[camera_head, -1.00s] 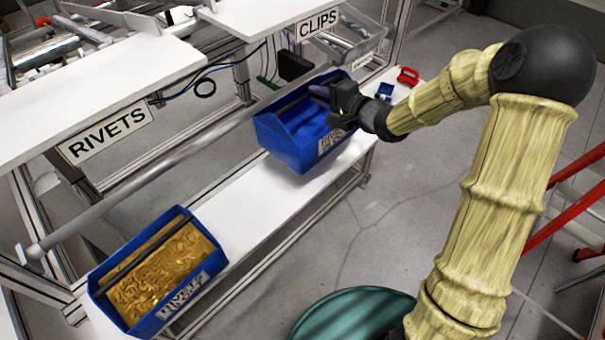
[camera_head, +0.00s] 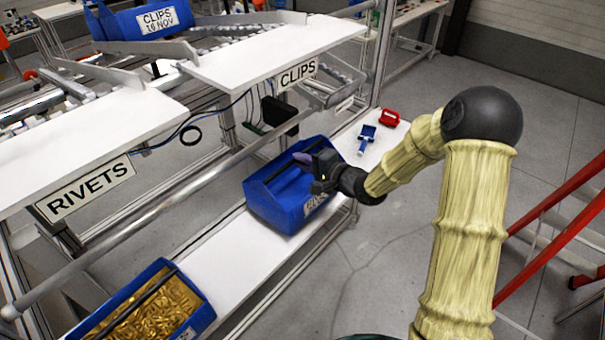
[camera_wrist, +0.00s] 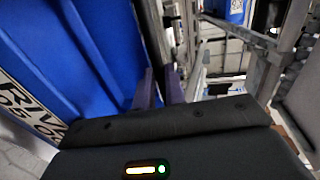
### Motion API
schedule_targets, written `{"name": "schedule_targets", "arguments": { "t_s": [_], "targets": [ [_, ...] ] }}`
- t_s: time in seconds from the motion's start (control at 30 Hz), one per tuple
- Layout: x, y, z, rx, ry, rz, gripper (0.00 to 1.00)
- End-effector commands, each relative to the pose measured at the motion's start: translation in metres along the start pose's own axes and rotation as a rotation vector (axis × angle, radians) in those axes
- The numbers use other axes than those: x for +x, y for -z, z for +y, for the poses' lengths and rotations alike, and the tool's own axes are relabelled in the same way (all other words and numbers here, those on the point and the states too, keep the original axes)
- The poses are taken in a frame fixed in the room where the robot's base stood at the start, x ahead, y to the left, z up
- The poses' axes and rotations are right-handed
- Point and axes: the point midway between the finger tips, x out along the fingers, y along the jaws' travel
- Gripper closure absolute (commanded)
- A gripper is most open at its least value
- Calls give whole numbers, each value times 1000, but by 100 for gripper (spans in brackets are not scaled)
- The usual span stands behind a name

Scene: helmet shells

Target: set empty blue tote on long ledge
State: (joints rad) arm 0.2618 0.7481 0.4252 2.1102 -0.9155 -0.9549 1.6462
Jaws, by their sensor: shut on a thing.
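The empty blue tote (camera_head: 268,212) is in the middle of the head view, over the white long ledge (camera_head: 232,262). Its labelled front faces the ledge's outer edge.
A blue tote of gold rivets (camera_head: 198,322) stands on the ledge at lower left. A blue tool (camera_head: 366,138) and a red item (camera_head: 389,118) lie at the ledge's far end. White shelves with RIVETS (camera_head: 90,190) and CLIPS (camera_head: 298,75) signs hang above. A red ladder (camera_head: 550,205) stands right.

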Motion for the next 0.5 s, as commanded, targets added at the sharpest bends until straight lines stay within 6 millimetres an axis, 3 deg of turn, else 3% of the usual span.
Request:
{"name": "schedule_targets", "arguments": {
  "t_s": [0.23, 0.5],
  "targets": [
    [1, 0, 1, 0, 1, 0, 100],
    [7, 0, 34, 3, 1, -1, 100]
  ]
}}
